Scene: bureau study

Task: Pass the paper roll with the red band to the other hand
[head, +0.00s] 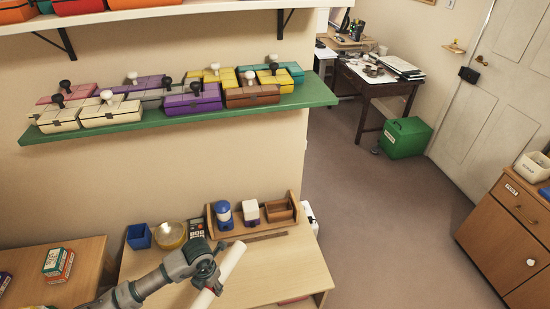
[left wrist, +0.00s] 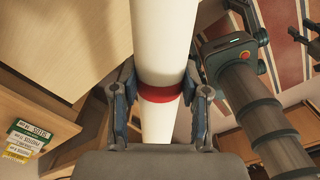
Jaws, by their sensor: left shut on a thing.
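The white paper roll (head: 231,262) is held slantwise above the desk in my left gripper (head: 208,277). In the left wrist view the roll (left wrist: 163,38) runs between the two fingers of that gripper (left wrist: 158,97), which is shut on it. Part of my right arm and gripper (left wrist: 240,40) shows to the right of the roll in the left wrist view, apart from my left fingers. Its jaw state is unclear, and it does not show in the head view.
A green shelf (head: 318,92) with several boxes hangs above. Open floor (head: 375,220) lies to the right.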

